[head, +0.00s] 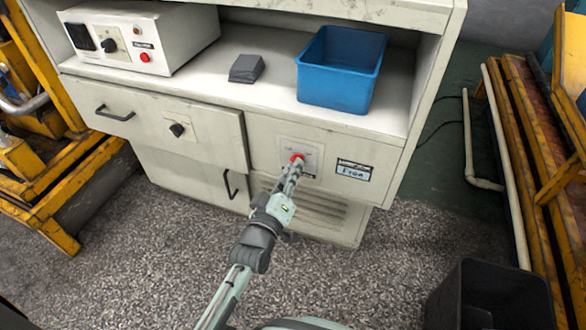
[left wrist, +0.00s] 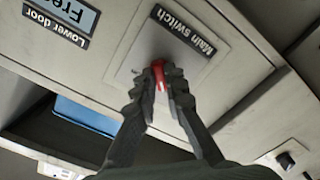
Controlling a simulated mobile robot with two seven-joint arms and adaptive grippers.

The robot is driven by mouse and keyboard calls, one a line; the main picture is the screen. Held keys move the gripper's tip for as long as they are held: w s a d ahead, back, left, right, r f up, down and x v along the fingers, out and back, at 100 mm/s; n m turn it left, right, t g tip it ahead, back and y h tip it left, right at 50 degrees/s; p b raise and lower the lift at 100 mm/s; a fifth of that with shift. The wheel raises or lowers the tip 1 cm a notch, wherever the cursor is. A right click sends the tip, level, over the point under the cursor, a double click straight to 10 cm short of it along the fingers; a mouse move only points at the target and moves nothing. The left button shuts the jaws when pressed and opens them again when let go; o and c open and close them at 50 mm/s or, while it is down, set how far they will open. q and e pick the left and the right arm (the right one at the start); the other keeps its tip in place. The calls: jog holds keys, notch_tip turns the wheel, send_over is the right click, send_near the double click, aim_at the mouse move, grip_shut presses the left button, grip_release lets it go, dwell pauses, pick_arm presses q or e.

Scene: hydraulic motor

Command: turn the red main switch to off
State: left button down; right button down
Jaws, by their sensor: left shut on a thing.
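The red main switch (head: 297,158) is on a light plate on the front of the cream cabinet (head: 375,150). My left gripper (head: 294,168) reaches up to it from below in the head view. In the left wrist view the gripper's dark fingers (left wrist: 160,72) are shut on the red switch (left wrist: 160,80), one finger on each side. A label reading "Main switch" (left wrist: 184,31) sits on the plate beside it. Most of the switch is hidden between the fingers. My right gripper is not in view.
A black knob (head: 177,129) is on the drawer to the left. A "Lower door" label with a display (head: 353,169) is right of the switch. A blue bin (head: 341,69) stands on the shelf. A dark bin (head: 490,297) stands on the floor, lower right.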

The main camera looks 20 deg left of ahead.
pick_arm(q)
jog(key=c, duration=1.6)
grip_release()
jog(key=s, duration=1.2)
jog(key=shift+a, duration=0.2)
